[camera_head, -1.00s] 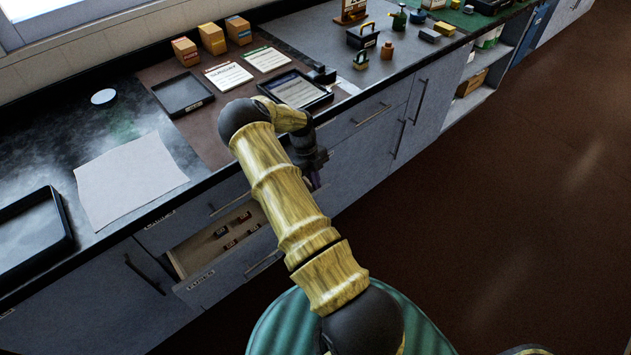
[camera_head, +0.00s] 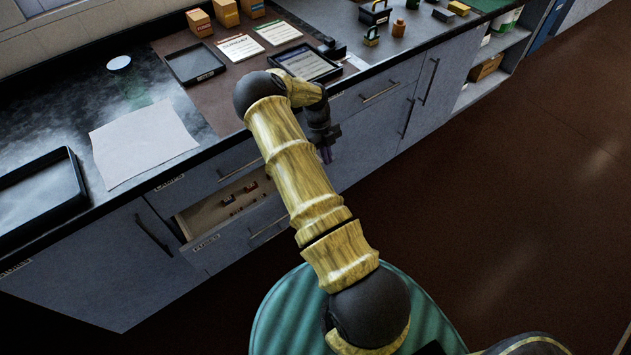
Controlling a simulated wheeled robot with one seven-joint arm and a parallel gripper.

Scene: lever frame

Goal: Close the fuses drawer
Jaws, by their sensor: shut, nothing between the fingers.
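The fuses drawer (camera_head: 208,243) is the lower drawer under the counter, left of my arm. It stands open, and several small dark red fuses (camera_head: 238,198) lie inside it. Its front bears a label and a bar handle; my arm hides part of its right side. My gripper (camera_head: 326,156) hangs at the end of the arm in front of the cabinets, right of the open drawer and apart from it. Its fingers are small and dark here, shut with nothing held.
A closed drawer (camera_head: 208,176) sits directly above the open one. The counter holds a white sheet (camera_head: 141,143), a black tray (camera_head: 38,198) at left and a smaller tray (camera_head: 194,65). Cabinet doors with bar handles line the right. The brown floor (camera_head: 500,215) is clear at right.

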